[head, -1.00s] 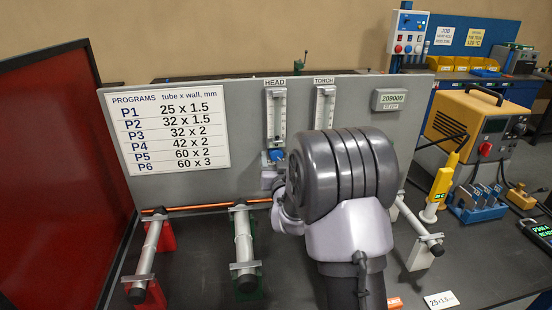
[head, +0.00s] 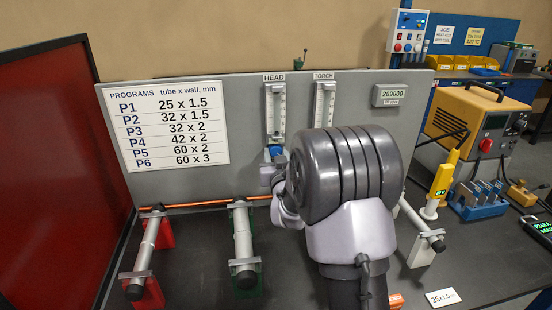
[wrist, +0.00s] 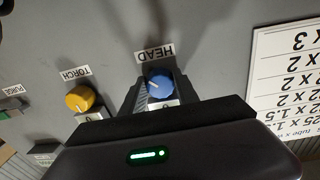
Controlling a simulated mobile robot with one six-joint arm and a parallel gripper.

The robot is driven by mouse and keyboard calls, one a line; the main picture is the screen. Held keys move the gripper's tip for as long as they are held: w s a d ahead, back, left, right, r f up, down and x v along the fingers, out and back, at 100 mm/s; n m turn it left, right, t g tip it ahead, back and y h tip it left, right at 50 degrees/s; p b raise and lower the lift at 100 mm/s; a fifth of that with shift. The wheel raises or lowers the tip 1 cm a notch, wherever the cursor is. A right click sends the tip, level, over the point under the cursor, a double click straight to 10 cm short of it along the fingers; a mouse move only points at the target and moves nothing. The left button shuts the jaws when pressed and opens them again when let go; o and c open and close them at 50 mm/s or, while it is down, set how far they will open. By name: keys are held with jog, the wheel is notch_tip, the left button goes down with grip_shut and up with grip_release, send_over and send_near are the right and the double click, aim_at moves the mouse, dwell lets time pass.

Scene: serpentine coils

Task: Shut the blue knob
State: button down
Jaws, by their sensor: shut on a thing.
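The blue knob (wrist: 160,86) sits on the grey panel below the HEAD label in the wrist view, with a pale pointer mark on its face. My gripper (wrist: 156,92) is shut on it, one finger on each side. In the head view the knob (head: 276,151) shows at the foot of the HEAD flow tube (head: 276,110), partly covered by my gripper (head: 274,172). The knob's lower part is hidden.
A yellow knob (wrist: 80,98) under the TORCH label is left of the blue one in the wrist view. A copper tube (head: 200,205) runs along the panel's foot, above several clamp stands. A program chart (head: 163,127) hangs on the panel's left.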

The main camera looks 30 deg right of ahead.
jog(key=shift+d+n+b, duration=0.1)
jog(key=shift+n+b, duration=2.3)
jog(key=shift+b, duration=0.2)
jog(key=c, duration=0.9)
grip_release()
jog(key=shift+s, duration=0.15)
jog(key=p+v, duration=0.1)
jog(key=v, duration=1.6)
jog(key=shift+f, duration=0.15)
